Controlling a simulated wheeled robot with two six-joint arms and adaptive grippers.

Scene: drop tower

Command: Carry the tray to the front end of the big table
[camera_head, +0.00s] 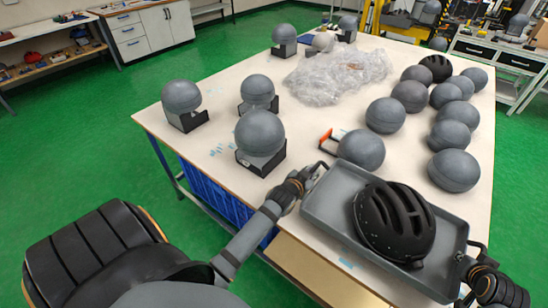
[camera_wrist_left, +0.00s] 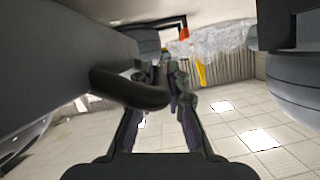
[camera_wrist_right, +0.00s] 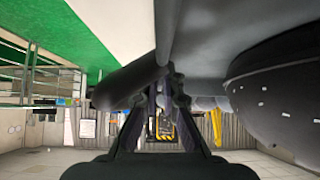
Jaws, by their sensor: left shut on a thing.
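The grey tray (camera_head: 333,192) is at the near right part of the big table (camera_head: 225,75), with a black helmet (camera_head: 394,222) in it. I cannot tell whether the tray touches the table. My left gripper (camera_head: 310,178) is shut on the tray's left handle; the handle bar (camera_wrist_left: 130,88) shows close up in the left wrist view. My right gripper (camera_head: 466,272) is at the tray's right handle, whose bar (camera_wrist_right: 130,82) crosses its fingers in the right wrist view. How far its fingers are closed is unclear. The helmet (camera_wrist_right: 285,95) also shows there.
A grey ball (camera_head: 361,151) with an orange-tipped holder sits just behind the tray. Several grey balls (camera_head: 453,171) stand along the right side, others (camera_head: 259,133) in black holders at left. Crumpled plastic wrap (camera_head: 335,75) lies farther back. Green floor (camera_head: 60,150) is open at left.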

